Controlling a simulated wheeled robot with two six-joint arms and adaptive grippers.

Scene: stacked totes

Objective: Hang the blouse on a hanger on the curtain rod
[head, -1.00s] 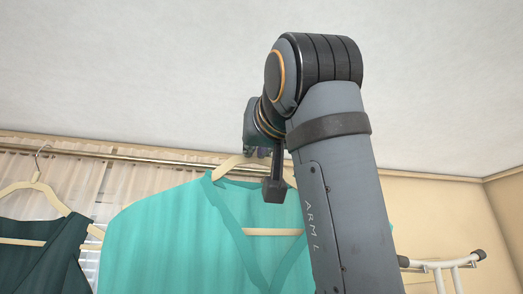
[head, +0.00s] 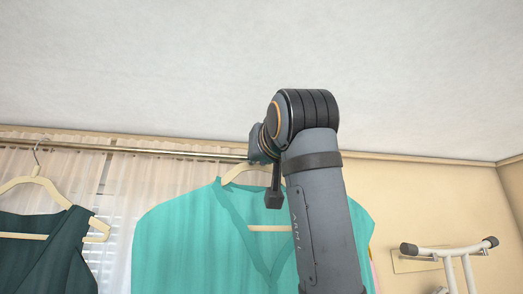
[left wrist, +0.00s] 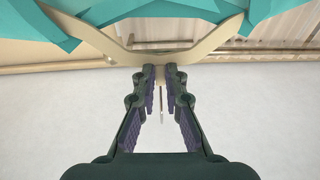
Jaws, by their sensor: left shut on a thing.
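A turquoise blouse (head: 190,235) hangs upright on a cream hanger (head: 266,228) in the head view. My left gripper (left wrist: 161,76) is shut on the hanger's neck, with the cream hanger (left wrist: 115,45) and the blouse (left wrist: 160,9) at the top of the left wrist view. The thin metal hook (left wrist: 162,100) shows between the fingers. The curtain rod (head: 180,153) runs across the window behind the blouse. My left arm hides the hook in the head view, so I cannot tell whether it touches the rod. My right gripper is out of view.
A dark green garment (head: 50,252) hangs on another cream hanger (head: 36,184) from the rod at the left. Sheer curtains (head: 145,185) are behind. A white wall rack (head: 450,252) is at the right. Bare rod shows between the two garments.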

